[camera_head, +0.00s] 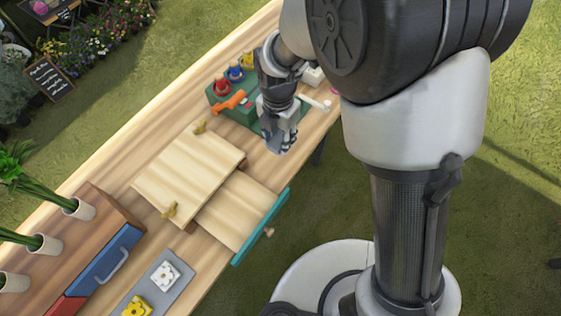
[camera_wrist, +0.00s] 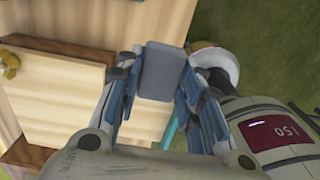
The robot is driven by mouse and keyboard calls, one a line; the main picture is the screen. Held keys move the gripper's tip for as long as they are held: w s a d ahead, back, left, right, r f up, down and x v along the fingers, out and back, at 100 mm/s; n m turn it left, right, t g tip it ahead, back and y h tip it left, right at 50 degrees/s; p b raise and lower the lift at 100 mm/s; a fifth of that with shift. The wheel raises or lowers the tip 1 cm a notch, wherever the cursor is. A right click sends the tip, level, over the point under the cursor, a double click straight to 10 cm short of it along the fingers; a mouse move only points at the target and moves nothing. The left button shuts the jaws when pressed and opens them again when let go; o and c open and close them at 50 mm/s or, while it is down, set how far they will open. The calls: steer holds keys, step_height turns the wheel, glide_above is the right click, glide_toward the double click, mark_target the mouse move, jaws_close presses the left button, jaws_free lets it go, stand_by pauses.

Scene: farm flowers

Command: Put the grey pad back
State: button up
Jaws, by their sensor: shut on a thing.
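The grey pad (camera_wrist: 160,72) is a blue-grey rounded block between the fingers of my gripper (camera_wrist: 168,90) in the wrist view. My gripper is shut on it. In the head view my gripper (camera_head: 281,140) hangs over the table's right edge area, just in front of the green stand (camera_head: 240,113). The pad is hard to make out there against the dark fingers.
A wooden box (camera_head: 185,165) with brass-coloured fittings stands mid-table, its teal-fronted drawer (camera_head: 262,226) pulled out. A grey tray (camera_head: 140,291) holds flower tiles. An orange handle (camera_head: 230,101) juts from the green stand. White pots stand at left on a wooden cabinet (camera_head: 118,216).

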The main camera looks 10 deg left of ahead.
mark_target(279, 167)
step_height(279, 167, down, 14)
steer(key=b, duration=0.4)
steer(key=shift+f, duration=0.1)
steer(key=shift+f, duration=0.1)
steer(key=shift+f, duration=0.2)
steer(key=o, duration=0.9)
steer(key=shift+r, duration=0.1)
steer(key=shift+o, duration=0.2)
step_height(279, 167, up, 12)
steer(key=p, duration=0.4)
steer(key=shift+r, duration=0.2)
